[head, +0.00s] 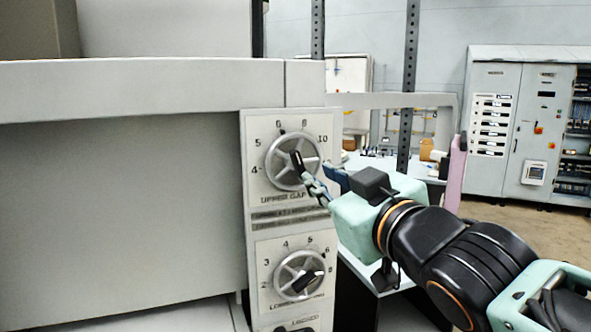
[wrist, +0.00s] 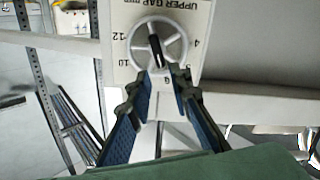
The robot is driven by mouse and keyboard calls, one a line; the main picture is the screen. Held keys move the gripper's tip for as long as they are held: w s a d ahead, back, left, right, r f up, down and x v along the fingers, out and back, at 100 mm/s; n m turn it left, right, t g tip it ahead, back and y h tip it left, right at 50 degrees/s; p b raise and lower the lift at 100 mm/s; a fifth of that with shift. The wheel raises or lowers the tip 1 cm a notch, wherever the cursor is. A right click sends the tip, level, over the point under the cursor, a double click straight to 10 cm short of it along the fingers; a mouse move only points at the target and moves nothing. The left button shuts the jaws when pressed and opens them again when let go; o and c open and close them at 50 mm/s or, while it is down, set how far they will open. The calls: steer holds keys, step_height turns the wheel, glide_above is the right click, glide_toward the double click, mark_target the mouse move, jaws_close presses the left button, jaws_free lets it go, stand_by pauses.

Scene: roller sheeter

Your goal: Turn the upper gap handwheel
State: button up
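The upper gap handwheel (head: 273,170) is a round silver spoked wheel on the grey panel, ringed by a number scale, with "UPPER GAP" printed below it. It also shows in the wrist view (wrist: 178,46). A black grip (head: 296,160) stands out from the wheel; it shows in the wrist view (wrist: 155,50) too. My gripper (head: 313,186) is at the wheel's lower right. In the wrist view my gripper's fingertips (wrist: 163,72) are apart, with panel visible between them. They lie just beyond the grip's near end. Whether they touch the wheel or grip I cannot tell.
A second, similar handwheel (head: 287,276) with a black grip sits below on the same panel. The machine's large grey body (head: 120,190) fills the left. A table (head: 395,165) with small items and a control cabinet (head: 500,120) stand behind, to the right.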

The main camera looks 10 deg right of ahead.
mark_target(300, 162)
steer(key=shift+w+a, duration=0.2)
steer(key=shift+w, duration=1.55)
steer(key=shift+w+a, duration=0.25)
steer(key=shift+w, duration=1.55)
steer(key=shift+w+a, duration=0.2)
steer(key=shift+w, duration=1.55)
jaws_close()
